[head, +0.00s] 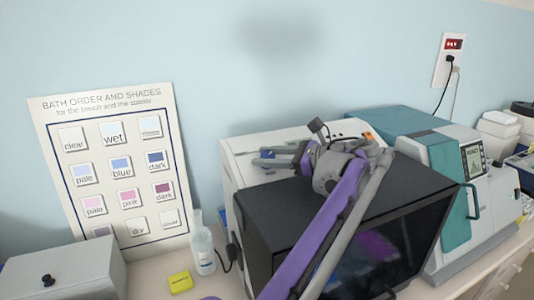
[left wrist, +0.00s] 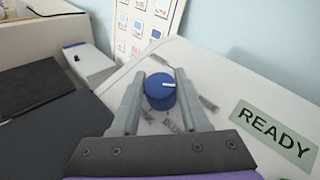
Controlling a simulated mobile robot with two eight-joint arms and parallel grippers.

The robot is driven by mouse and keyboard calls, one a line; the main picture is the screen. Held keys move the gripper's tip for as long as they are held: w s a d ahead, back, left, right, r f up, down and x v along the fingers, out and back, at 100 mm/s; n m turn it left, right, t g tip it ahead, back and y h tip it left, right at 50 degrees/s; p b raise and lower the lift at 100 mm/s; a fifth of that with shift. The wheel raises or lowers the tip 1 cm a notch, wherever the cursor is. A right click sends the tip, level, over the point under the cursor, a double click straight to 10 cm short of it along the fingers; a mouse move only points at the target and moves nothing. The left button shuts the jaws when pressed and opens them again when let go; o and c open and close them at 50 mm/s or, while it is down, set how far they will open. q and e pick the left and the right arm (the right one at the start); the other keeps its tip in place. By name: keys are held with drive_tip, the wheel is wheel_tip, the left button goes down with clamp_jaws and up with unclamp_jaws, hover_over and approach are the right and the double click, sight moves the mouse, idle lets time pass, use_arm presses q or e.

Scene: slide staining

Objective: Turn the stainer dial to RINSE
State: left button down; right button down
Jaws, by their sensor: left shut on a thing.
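The blue stainer dial (left wrist: 160,92) sits on a pale panel in the left wrist view, with a white pointer mark facing right. My left gripper (left wrist: 158,78) is shut on the dial, one finger on each side. In the head view my left gripper (head: 257,157) reaches over a black-fronted box to the cream stainer (head: 236,172), and a bit of blue shows between its fingers. My right gripper is in neither view.
The black box (head: 300,215) stands in front of the stainer, under my left arm. A teal and white machine (head: 445,185) is on the right. A clear bottle (head: 203,250), a yellow block (head: 180,283) and a grey box (head: 70,275) are at left. A chart (head: 115,165) leans on the wall.

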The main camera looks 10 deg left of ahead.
use_arm(q)
drive_tip(key=shift+r+n, duration=0.1)
drive_tip(key=shift+n, duration=0.2)
drive_tip(key=shift+c, duration=2)
unclamp_jaws()
drive_tip(key=v, duration=0.9)
drive_tip(key=shift+w+d, duration=0.1)
drive_tip(key=shift+d, duration=0.35)
drive_tip(key=shift+d+r, duration=0.1)
drive_tip(key=shift+d, duration=0.35)
